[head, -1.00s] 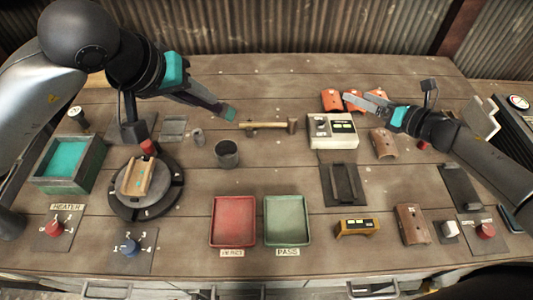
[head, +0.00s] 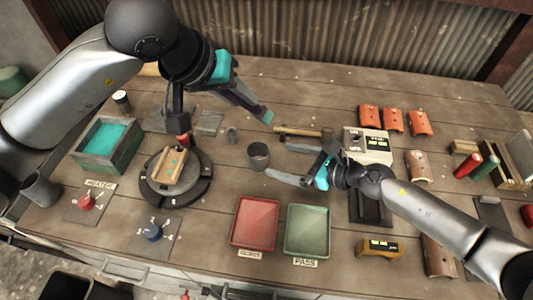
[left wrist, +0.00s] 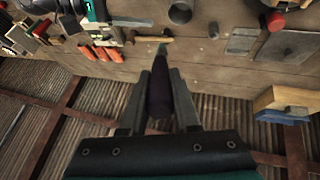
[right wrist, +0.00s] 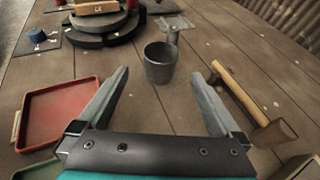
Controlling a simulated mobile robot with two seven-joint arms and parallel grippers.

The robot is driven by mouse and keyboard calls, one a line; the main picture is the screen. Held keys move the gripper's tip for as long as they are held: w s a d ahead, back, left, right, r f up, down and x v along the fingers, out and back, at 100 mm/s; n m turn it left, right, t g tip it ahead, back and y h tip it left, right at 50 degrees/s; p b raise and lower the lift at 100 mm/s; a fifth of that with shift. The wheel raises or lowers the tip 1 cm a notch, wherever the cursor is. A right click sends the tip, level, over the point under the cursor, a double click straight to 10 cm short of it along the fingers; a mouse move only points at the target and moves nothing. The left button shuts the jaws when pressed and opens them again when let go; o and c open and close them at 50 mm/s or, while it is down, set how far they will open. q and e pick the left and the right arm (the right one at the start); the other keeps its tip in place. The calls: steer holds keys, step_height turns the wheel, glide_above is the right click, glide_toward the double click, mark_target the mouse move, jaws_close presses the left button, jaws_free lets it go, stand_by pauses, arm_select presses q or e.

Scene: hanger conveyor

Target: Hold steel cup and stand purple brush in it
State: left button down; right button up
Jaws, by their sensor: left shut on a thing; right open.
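The steel cup (head: 258,160) stands upright and empty-looking on the bench, left of the hammer. It also shows in the left wrist view (left wrist: 180,13) and the right wrist view (right wrist: 160,66). My left gripper (head: 254,106) is shut on the purple brush (left wrist: 160,88) and holds it above the bench, behind the cup. The brush's teal tip (head: 267,117) points down toward the bench. My right gripper (right wrist: 159,75) is open and low over the bench, right of the cup. Its fingers point at the cup, which shows between their tips.
A wooden hammer (right wrist: 242,94) lies close beside my right gripper. The red tray (head: 254,222) and green tray (head: 308,231) are in front. A round turntable (head: 178,197) stands left of the cup. A white box (head: 367,142) is at the right.

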mark_target(267, 156)
steer(key=x, duration=0.9)
steer(key=c, duration=1.4)
arm_select(q)
steer(key=shift+w+d+f+g+y, duration=0.15)
steer(key=shift+w+g+y, duration=0.35)
steer(key=shift+w+g, duration=0.3)
steer(key=shift+w+d+f+g+y, duration=0.15)
steer(key=shift+w+g+y, duration=0.35)
steer(key=shift+w+g, duration=0.3)
steer(key=shift+w+d+f+g+y, duration=0.15)
steer(key=shift+w+g+y, duration=0.35)
steer(key=shift+w+g, duration=0.25)
